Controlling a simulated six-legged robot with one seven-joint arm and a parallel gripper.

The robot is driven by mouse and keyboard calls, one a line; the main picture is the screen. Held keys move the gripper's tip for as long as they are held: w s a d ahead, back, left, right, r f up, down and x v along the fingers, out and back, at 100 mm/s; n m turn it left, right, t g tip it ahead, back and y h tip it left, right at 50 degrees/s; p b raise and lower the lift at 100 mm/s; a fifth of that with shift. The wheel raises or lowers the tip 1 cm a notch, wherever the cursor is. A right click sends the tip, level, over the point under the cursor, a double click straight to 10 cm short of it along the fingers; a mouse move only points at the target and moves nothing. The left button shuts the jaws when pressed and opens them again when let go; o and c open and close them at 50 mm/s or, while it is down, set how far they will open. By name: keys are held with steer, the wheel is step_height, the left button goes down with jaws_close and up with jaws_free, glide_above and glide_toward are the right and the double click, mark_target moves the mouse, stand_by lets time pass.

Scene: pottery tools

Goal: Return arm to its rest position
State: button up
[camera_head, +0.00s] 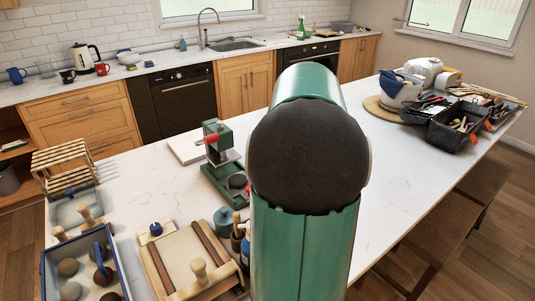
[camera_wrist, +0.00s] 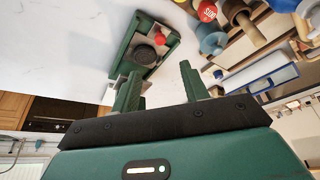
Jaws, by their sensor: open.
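My gripper (camera_wrist: 160,88) shows in the wrist view, with its two green fingers apart and nothing between them. It is above the white island counter (camera_head: 400,190). Beyond the fingers in the wrist view is a green press-like tool (camera_wrist: 146,48) with a red knob and a dark round plate. The same green tool (camera_head: 219,165) stands upright on the counter in the head view, just left of my arm. My green arm with its dark round joint fills the middle of the head view and hides part of the counter. My gripper is hidden in the head view.
At the left are a wooden rack (camera_head: 64,165), a blue-edged tray (camera_head: 52,283) with round pieces, and a wooden board frame (camera_head: 158,267). A black toolbox (camera_head: 447,135) and a white bowl (camera_head: 398,92) stand at the far right. The counter right of my arm is clear. Brown stools (camera_head: 425,240) stand alongside.

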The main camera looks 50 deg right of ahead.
stand_by(0.4)
steer(key=w+a+r+m+h, duration=0.1)
steer(key=w+a, duration=0.1)
steer(key=a, duration=0.8)
steer(key=w+a+r+m, duration=0.1)
steer(key=a, duration=1)
steer(key=s+a+f+m, duration=0.1)
steer(key=s+a, duration=0.1)
steer(key=a, duration=0.4)
steer(key=s+a+f+m+t, duration=0.1)
steer(key=s+a, duration=0.2)
steer(key=a, duration=0.3)
steer(key=s+a+f+m+h, duration=0.1)
steer(key=s+a, duration=0.2)
steer(key=a, duration=0.3)
steer(key=shift+a+f+t, duration=0.2)
steer(key=shift+f+t, duration=0.1)
